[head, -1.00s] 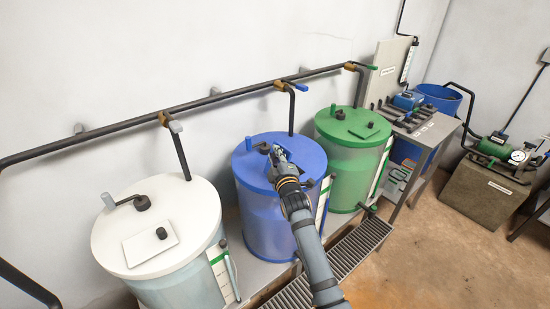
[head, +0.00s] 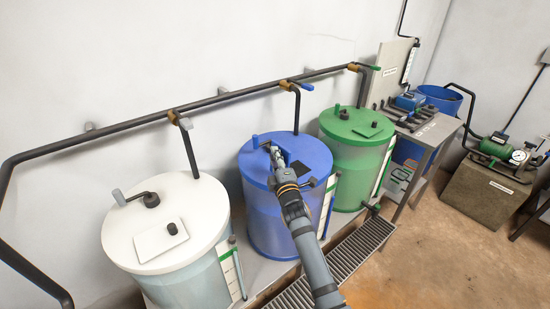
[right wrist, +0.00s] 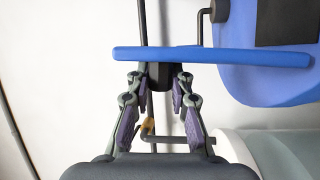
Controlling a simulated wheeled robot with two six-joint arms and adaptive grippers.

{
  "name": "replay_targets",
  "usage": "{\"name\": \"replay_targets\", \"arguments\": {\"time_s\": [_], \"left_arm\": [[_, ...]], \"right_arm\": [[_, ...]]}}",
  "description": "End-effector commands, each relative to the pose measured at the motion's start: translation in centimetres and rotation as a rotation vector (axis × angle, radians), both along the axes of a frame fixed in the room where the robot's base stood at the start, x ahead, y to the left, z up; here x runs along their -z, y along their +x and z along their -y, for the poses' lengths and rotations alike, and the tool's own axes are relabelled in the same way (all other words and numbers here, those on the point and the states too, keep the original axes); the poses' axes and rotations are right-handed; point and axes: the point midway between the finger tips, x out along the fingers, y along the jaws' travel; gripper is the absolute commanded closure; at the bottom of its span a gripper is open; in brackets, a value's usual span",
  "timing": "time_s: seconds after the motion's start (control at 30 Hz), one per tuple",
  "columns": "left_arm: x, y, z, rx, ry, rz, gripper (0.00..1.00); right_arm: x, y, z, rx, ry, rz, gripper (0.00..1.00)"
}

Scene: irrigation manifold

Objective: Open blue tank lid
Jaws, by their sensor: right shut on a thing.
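The blue tank (head: 262,212) stands between the white and green tanks. Its small blue lid (head: 286,156) is raised and tilted up on the tank top, beside a dark square opening (head: 301,168). In the right wrist view the lid (right wrist: 225,57) shows edge-on, with the opening (right wrist: 285,22) in the blue top behind it. My right gripper (head: 276,153) is shut on the lid's black knob (right wrist: 160,76). I cannot tell whether the lid still touches the tank top. My left gripper is not in view.
A white tank (head: 165,260) stands at left and a green tank (head: 357,155) at right, both with flat lids. A dark pipe (head: 232,96) runs along the wall behind, with drop pipes to the tanks. A floor grate (head: 352,247) lies in front.

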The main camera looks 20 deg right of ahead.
Motion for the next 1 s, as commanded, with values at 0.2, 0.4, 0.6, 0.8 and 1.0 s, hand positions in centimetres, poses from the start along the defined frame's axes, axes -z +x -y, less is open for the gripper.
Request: {"name": "replay_targets", "arguments": {"time_s": [0.2,0.4,0.6,0.8,1.0], "left_arm": [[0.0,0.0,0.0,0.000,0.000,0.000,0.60],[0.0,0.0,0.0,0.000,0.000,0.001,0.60],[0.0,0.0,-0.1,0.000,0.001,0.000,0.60],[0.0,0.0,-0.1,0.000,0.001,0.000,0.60],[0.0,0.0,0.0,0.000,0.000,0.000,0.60]], "right_arm": [[-0.1,0.0,0.0,0.000,0.000,0.001,0.67],[0.0,0.0,0.0,0.000,0.001,0.000,0.55],[0.0,-0.2,0.0,0.000,0.001,-0.001,0.55],[0.5,-3.4,-0.2,0.000,0.005,-0.003,0.55],[1.2,-8.6,-0.5,0.001,0.005,-0.004,0.55]]}}
